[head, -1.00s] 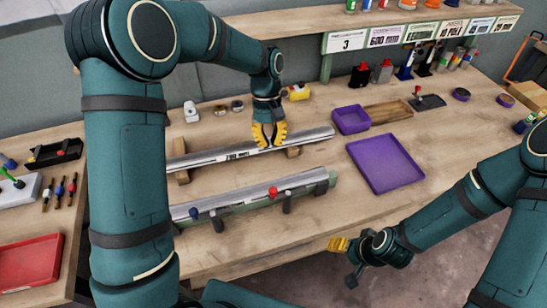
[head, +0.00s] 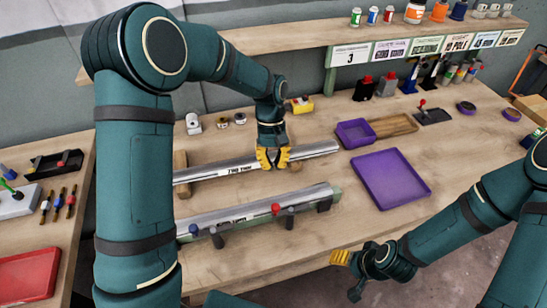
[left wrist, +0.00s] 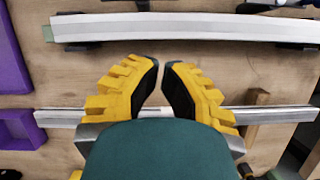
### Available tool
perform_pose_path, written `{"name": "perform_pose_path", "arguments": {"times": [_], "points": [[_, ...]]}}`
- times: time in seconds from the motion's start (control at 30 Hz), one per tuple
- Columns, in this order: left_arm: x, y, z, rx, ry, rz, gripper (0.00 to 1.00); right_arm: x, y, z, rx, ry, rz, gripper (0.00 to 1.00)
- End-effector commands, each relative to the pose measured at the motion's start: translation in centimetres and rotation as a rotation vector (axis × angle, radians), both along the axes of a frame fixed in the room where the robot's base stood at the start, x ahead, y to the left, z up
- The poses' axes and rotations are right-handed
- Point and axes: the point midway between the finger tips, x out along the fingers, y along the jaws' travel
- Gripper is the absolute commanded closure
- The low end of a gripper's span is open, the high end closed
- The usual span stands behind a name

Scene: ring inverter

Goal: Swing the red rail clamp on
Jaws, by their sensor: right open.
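The front rail (head: 250,208) is a long silver bar on a pale green base; it also crosses the top of the left wrist view (left wrist: 190,28). The red-knobbed clamp (head: 276,209) stands at its near side beside a dark post (head: 290,218); whether its arm bears on the rail is unclear. A blue-knobbed clamp (head: 194,229) is further left. My left gripper (head: 273,160) is over the back rail (head: 215,172), empty. Its fingers (left wrist: 161,64) are apart by a small gap, with the rail behind them. My right gripper (head: 340,257) is open off the bench's front edge.
Wooden blocks (head: 181,170) support the back rail. Purple trays (head: 392,178) lie to the right. Small bottles and a shelf (head: 300,42) are at the back. A red tray (head: 28,275) is on the left bench. Bare bench lies in front of the front rail.

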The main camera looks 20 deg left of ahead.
Motion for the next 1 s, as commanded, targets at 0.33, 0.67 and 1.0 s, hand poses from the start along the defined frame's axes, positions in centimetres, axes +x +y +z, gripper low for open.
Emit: {"name": "perform_pose_path", "arguments": {"times": [0.33,0.67,1.0], "points": [[-2.7,-1.3,-5.4,-0.002,0.000,-0.002,1.00,-0.3,0.1,-0.8,0.002,0.007,0.005,0.33],[-5.3,-2.5,-5.5,0.000,0.000,-0.001,1.00,-0.3,0.1,-0.9,0.002,0.007,0.006,0.33],[-5.4,-2.6,-5.5,-0.001,0.000,0.000,1.00,-0.3,0.1,-0.9,0.002,0.006,0.006,0.33]]}}
